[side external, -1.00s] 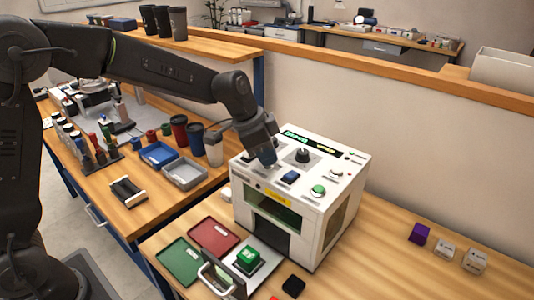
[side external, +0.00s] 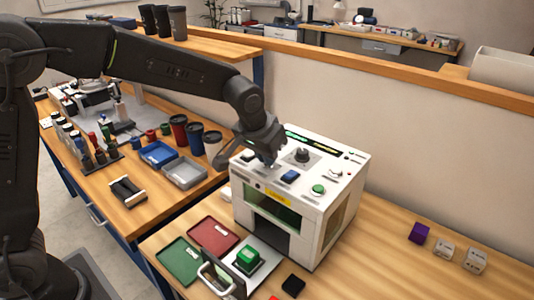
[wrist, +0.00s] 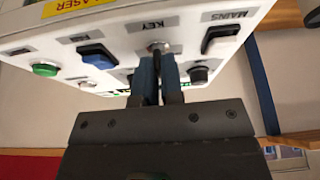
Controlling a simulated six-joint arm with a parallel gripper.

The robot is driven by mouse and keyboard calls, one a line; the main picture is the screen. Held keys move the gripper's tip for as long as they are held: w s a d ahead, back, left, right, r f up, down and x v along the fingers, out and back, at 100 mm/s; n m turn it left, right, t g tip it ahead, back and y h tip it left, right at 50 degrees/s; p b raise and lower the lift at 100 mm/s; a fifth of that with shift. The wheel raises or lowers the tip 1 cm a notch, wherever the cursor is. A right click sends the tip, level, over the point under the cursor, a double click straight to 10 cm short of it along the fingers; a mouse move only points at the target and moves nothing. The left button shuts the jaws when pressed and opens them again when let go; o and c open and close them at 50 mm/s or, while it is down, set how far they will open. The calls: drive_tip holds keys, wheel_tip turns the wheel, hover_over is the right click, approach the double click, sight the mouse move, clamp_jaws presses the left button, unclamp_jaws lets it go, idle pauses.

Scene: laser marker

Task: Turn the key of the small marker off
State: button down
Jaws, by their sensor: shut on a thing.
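The small marker (side external: 258,218) is a white box on the right-hand bench with a sloped control panel. My gripper also shows in the side view (side external: 270,162), pointing down at the panel's left part. The key is hidden by the fingers there, and its exact angle is hard to read.
A black knob (side external: 302,155) and a green button (side external: 318,189) are close by on the panel. A green block (side external: 249,256) sits on a plate in front of the marker. Red (side external: 214,233) and green (side external: 179,260) trays lie to the left.

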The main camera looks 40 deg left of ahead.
drive_tip(key=n+y, duration=0.1)
drive_tip(key=n, duration=0.3)
drive_tip(key=shift+d+n+y, duration=0.1)
drive_tip(key=shift+n+y, duration=0.2)
drive_tip(key=shift+y, duration=0.1)
drive_tip(key=shift+n+g+y, duration=0.6)
drive_tip(key=shift+n, duration=1.3)
drive_tip(key=c, duration=1.3)
unclamp_jaws()
drive_tip(key=shift+o, duration=0.2)
drive_tip(key=v, duration=1.4)
drive_tip(key=shift+w, duration=0.15)
